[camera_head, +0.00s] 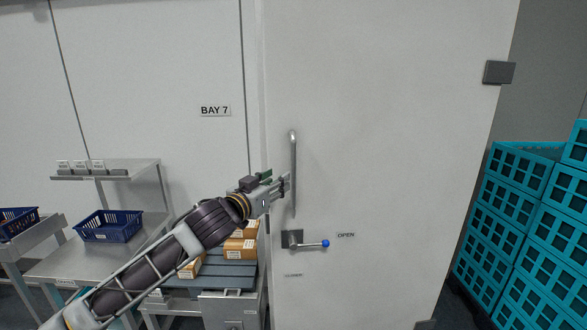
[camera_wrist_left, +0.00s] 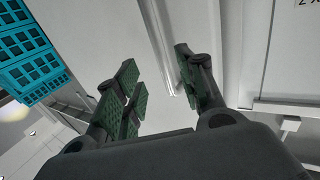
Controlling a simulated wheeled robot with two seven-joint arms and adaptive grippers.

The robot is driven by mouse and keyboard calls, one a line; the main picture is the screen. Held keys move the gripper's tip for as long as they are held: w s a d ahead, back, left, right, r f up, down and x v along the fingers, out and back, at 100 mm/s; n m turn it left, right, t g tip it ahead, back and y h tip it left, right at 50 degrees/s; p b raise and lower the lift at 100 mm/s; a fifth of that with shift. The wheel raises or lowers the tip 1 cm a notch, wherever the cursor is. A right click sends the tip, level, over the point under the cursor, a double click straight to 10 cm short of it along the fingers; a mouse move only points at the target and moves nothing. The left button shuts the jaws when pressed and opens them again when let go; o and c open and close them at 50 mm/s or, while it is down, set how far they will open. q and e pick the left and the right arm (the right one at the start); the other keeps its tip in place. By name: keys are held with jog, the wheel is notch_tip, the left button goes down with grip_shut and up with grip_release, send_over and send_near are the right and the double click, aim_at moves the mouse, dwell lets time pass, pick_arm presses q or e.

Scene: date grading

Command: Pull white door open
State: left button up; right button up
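The white door (camera_head: 390,130) fills the middle of the head view, with a hinge block (camera_head: 499,72) at its upper right. A vertical metal bar handle (camera_head: 293,145) is mounted near its left edge. Below it is a latch lever with a blue knob (camera_head: 325,243), beside an "OPEN" label. My left gripper (camera_head: 284,184) is at the lower part of the bar handle. In the left wrist view the green-padded fingers (camera_wrist_left: 157,72) are apart, and the bar (camera_wrist_left: 158,35) shows between them, nearer the right finger. Contact cannot be told. My right gripper is not in view.
Teal crates (camera_head: 530,220) are stacked right of the door. At left stand a grey bench (camera_head: 75,262) with a blue basket (camera_head: 108,226) and a shelf (camera_head: 110,170). Cardboard boxes (camera_head: 240,248) sit on a slatted surface (camera_head: 226,275) behind my left arm.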

aim_at(292, 170)
pick_arm(q)
jog(key=shift+p+x, duration=1.05)
jog(key=shift+x, duration=4.35)
jog(key=shift+r, duration=0.1)
jog(key=shift+c, duration=0.9)
grip_shut()
